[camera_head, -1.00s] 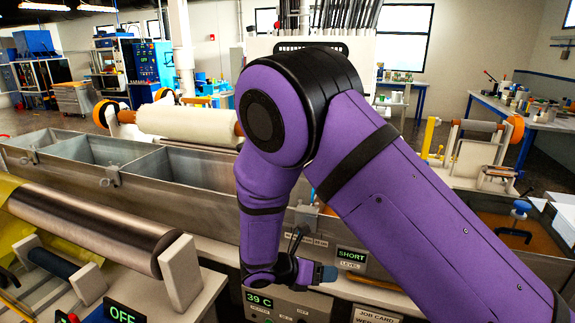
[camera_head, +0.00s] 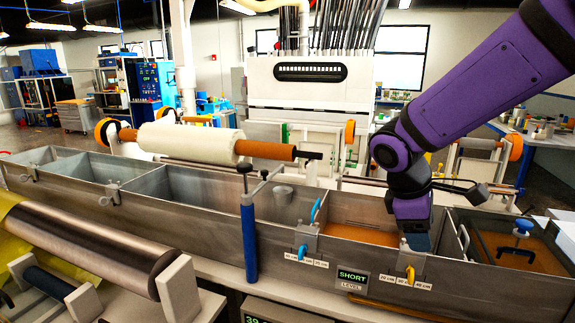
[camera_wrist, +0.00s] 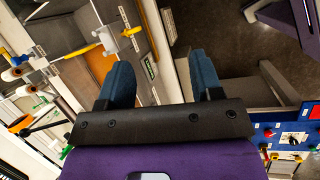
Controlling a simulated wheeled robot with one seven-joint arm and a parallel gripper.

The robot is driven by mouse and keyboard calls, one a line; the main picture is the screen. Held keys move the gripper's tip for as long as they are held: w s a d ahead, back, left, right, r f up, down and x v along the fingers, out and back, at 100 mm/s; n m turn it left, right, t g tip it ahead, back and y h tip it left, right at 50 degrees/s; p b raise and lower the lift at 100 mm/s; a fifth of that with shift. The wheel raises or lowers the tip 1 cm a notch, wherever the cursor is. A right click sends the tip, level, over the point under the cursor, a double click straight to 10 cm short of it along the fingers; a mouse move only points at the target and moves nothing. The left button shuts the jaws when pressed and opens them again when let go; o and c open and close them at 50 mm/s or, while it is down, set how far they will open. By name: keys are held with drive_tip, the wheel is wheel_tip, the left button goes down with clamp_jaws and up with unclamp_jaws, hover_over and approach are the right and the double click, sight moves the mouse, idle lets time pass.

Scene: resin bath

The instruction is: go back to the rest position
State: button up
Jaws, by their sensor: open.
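My gripper (camera_head: 418,243) hangs at the end of my purple arm at the right of the head view, pointing down over the long metal resin bath (camera_head: 200,228). It appears between two parts of the bath with orange-brown resin. In the wrist view my gripper (camera_wrist: 162,78) shows two blue fingers spread apart, with nothing between them. From the head view I cannot tell how far it is above the bath walls. The resin (camera_head: 365,236) shows left of my gripper, and its own edge partly hides behind the gripper.
A yellow-handled gate (camera_head: 409,273) and a blue-handled gate (camera_head: 303,252) stand on the bath's front. A blue clamp post (camera_head: 249,235) rises in front. A white roll (camera_head: 190,139) lies behind. A metal roller (camera_head: 90,245) is at front left. A blue-knobbed tool (camera_head: 522,228) is at right.

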drive_tip(key=s+d+r+m+t+y, duration=0.2)
drive_tip(key=s+r+m, duration=0.3)
drive_tip(key=s, duration=0.3)
drive_tip(key=s+d+r+m+t+y, duration=0.2)
drive_tip(key=s+d+r+m+t, duration=0.1)
drive_tip(key=s+r+m, duration=0.2)
drive_tip(key=s+m, duration=0.2)
drive_tip(key=s, duration=0.1)
drive_tip(key=shift+s+d+y, duration=0.15)
drive_tip(key=shift+d+y, duration=0.15)
drive_tip(key=shift+d, duration=0.1)
